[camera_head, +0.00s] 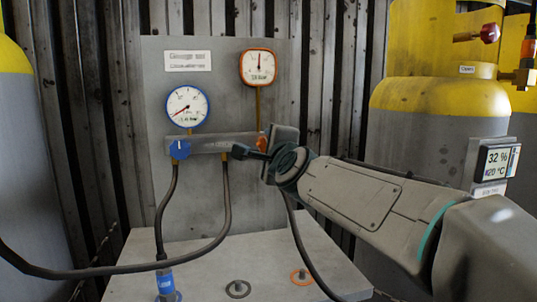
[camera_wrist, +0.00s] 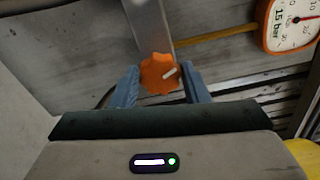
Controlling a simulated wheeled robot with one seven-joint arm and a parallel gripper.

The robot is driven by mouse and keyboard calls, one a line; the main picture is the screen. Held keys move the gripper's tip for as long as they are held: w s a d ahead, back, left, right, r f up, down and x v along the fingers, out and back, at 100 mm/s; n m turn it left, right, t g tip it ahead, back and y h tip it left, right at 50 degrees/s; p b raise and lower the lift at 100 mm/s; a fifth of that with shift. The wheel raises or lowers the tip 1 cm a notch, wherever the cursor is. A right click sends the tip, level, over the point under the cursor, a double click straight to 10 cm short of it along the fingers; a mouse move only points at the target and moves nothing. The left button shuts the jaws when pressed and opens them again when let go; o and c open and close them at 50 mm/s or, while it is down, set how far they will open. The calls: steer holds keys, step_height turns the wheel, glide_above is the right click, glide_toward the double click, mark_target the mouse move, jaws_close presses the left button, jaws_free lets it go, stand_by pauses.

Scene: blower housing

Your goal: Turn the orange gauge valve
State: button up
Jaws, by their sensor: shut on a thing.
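The orange-rimmed gauge (camera_head: 259,67) is above the valve and also shows at the upper right of the wrist view (camera_wrist: 292,22).
A blue valve (camera_head: 180,149) and a blue-rimmed gauge (camera_head: 187,106) are at the left of the bar. Dark hoses (camera_head: 227,200) hang below. Yellow-and-grey cylinders (camera_head: 425,105) stand at the right, with a display (camera_head: 497,160). A blue coupling (camera_head: 166,284) and two rings are on the grey base (camera_head: 205,265).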

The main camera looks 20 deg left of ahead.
steer(key=shift+m+b, duration=0.55)
steer(key=shift+m, duration=1.75)
steer(key=o, duration=1)
steer(key=shift+c, duration=0.2)
